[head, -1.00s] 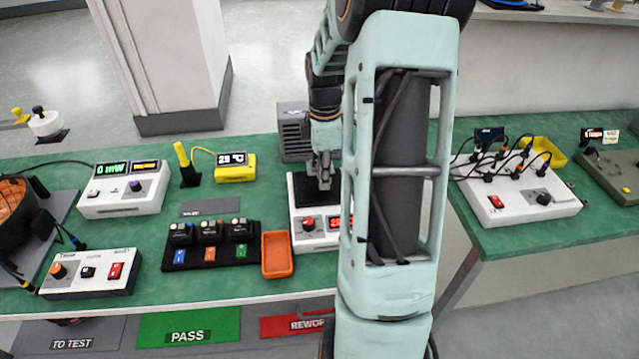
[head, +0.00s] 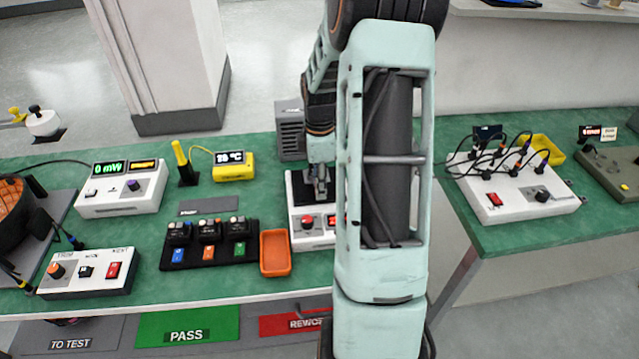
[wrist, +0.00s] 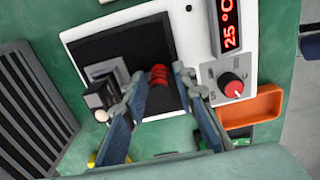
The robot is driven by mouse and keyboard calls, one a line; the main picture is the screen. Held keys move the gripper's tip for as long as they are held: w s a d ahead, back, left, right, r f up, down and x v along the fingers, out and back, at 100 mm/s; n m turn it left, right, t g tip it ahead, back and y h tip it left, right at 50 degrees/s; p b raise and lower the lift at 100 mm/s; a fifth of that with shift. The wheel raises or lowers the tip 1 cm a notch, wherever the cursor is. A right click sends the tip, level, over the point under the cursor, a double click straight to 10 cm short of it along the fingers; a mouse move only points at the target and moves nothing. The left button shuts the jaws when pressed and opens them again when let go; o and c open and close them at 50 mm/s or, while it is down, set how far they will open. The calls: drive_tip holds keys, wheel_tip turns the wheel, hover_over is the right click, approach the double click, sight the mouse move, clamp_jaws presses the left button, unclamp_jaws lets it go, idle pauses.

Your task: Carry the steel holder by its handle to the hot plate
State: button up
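The hot plate (head: 305,240) is a white box with a black top and a red knob, on the green bench in the head view. In the wrist view its white body (wrist: 190,22) shows a red 25 °C display. The steel holder (wrist: 106,72) lies at the left side of the black top, with a small black module beside it. Its red ribbed handle (wrist: 160,76) lies between the fingers of my gripper (wrist: 160,84). The fingers look apart, with gaps beside the handle. In the head view my gripper (head: 319,186) is low over the black top; the holder is not clear there.
An orange tray (head: 275,253) and a black rack (head: 210,258) with several modules stand left of the hot plate. A grey vented box (head: 291,133) stands close behind it. A yellow meter (head: 234,167) is further left.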

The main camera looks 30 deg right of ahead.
drive_tip(key=shift+o, duration=0.5)
drive_tip(key=shift+r, duration=0.1)
drive_tip(key=shift+r, duration=0.25)
wheel_tip(320, 180, up, 12)
drive_tip(key=shift+f+p, duration=0.15)
drive_tip(key=shift+p, duration=0.25)
